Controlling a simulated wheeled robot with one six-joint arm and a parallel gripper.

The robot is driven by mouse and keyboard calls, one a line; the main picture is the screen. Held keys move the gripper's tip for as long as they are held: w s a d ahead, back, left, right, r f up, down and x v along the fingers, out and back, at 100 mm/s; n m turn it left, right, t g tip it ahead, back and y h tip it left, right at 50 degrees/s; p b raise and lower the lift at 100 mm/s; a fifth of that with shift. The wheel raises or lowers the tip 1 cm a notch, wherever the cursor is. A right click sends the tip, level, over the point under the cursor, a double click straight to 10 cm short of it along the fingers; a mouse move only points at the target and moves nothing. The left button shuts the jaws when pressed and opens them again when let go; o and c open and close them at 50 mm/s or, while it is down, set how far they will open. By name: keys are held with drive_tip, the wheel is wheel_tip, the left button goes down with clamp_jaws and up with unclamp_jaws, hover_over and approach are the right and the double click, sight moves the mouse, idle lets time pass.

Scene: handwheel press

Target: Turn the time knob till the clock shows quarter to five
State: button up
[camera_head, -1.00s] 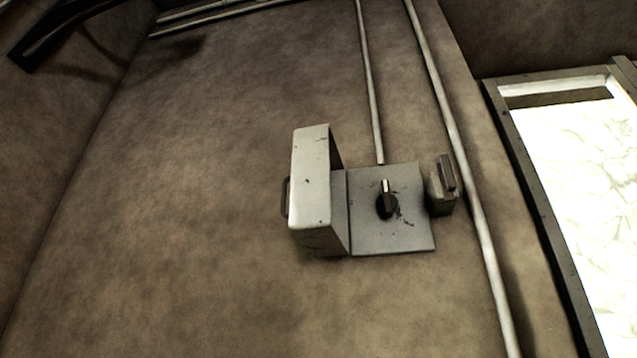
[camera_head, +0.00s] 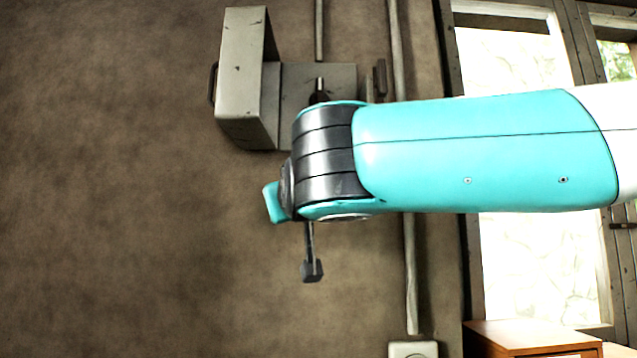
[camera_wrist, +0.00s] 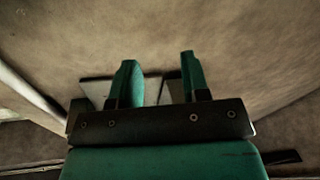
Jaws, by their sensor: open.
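In the head view a small dark knob (camera_head: 318,96) with a pale upright pointer sits on a grey plate (camera_head: 343,76) on the wall. My arm covers the plate's lower part and the knob's lower edge. A grey box-like cover (camera_head: 240,80) stands out from the plate's left side. I see no clock face or hands, so the time shown cannot be read. In the wrist view my gripper (camera_wrist: 158,58) is open, its two green fingers apart with nothing visible between their tips. Parts of a pale plate (camera_wrist: 152,90) show behind the fingers; the knob cannot be made out there.
A pipe (camera_head: 397,60) runs down the wall right of the plate, to a pale box (camera_head: 413,349) low down. A bright window (camera_head: 520,265) is on the right, above a wooden cabinet (camera_head: 530,338). The wall left of the cover is bare.

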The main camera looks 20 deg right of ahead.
drive_tip(key=s+a+r+m+t+h, duration=0.15)
drive_tip(key=s+r, duration=0.25)
drive_tip(key=r, duration=0.5)
drive_tip(key=m+t+h, duration=0.2)
drive_tip(key=m+h, duration=0.1)
drive_tip(key=m, duration=0.1)
approach(320, 82)
drive_tip(key=shift+g, duration=0.25)
drive_tip(key=p+x, duration=0.9)
drive_tip(key=x, duration=0.1)
drive_tip(key=shift+w+r+p, duration=0.1)
drive_tip(key=shift+r+p, duration=0.2)
drive_tip(key=shift+p, duration=0.05)
drive_tip(key=shift+w+d, duration=0.15)
drive_tip(key=shift+w, duration=0.35)
drive_tip(key=shift+f, duration=0.1)
clamp_jaws()
